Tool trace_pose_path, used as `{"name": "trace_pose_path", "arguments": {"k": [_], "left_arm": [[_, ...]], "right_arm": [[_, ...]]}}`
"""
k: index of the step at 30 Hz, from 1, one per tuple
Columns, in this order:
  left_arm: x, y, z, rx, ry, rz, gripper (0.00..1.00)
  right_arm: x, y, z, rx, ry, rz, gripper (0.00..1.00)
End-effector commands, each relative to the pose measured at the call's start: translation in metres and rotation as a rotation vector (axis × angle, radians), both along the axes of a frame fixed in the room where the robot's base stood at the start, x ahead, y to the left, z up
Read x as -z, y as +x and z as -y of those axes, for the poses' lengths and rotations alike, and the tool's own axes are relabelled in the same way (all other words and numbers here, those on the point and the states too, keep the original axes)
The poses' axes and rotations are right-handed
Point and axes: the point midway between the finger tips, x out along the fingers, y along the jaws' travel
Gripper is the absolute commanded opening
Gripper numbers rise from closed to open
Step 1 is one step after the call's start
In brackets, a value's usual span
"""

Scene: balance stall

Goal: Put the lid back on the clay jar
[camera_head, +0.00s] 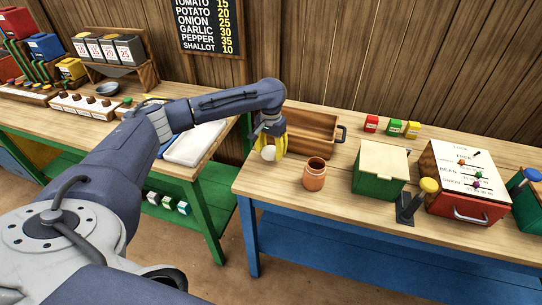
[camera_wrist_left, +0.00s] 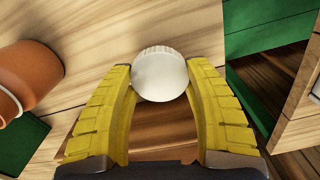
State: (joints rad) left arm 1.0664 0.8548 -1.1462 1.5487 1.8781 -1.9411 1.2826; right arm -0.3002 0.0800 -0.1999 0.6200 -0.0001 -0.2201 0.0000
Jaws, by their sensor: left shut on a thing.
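The clay jar (camera_head: 314,174) is orange-brown and stands upright on the right table, its dark mouth uncovered. In the left wrist view the jar (camera_wrist_left: 24,78) shows partly at the left edge. My left gripper (camera_head: 269,148) has yellow fingers pointing down at the table's left end, left of the jar. Its fingers are shut on a round white lid (camera_head: 268,153) with a ridged edge. The lid (camera_wrist_left: 160,74) sits between the fingertips in the left wrist view. Whether it touches the table is unclear. My right gripper is not in view.
A wooden tray (camera_head: 312,125) lies behind the jar, close to my left gripper. Small coloured boxes (camera_head: 393,127) sit at the back. A gap separates the two tables.

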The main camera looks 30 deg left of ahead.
Motion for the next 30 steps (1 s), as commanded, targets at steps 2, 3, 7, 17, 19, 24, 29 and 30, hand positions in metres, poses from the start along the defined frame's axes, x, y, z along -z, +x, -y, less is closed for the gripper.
{"name": "trace_pose_path", "arguments": {"k": [2, 3, 7, 17, 19, 24, 29, 30], "left_arm": [[-0.019, 0.001, 0.0, 0.001, 0.001, 0.005, 0.38], [-0.029, 0.002, 0.0, 0.002, 0.001, 0.007, 0.38], [-0.062, 0.001, 0.0, 0.001, 0.001, 0.006, 0.38], [-0.127, 0.001, 0.0, 0.0, 0.001, 0.004, 0.38], [-0.137, 0.001, 0.0, 0.0, 0.001, 0.003, 0.38], [-0.154, 0.001, 0.0, 0.001, 0.001, 0.002, 0.38], [-0.163, 0.0, 0.0, 0.0, 0.0, 0.001, 0.38], [-0.164, 0.0, 0.0, -0.001, 0.0, 0.001, 0.38]], "right_arm": [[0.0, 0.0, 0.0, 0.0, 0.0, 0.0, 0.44], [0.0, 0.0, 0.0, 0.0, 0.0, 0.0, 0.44], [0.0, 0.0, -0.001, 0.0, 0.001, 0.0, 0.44], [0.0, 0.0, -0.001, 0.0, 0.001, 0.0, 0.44], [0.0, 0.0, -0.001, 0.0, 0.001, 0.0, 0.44], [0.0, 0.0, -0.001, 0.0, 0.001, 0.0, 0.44], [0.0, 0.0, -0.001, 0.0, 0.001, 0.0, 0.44], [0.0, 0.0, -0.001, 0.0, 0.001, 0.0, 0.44]]}}
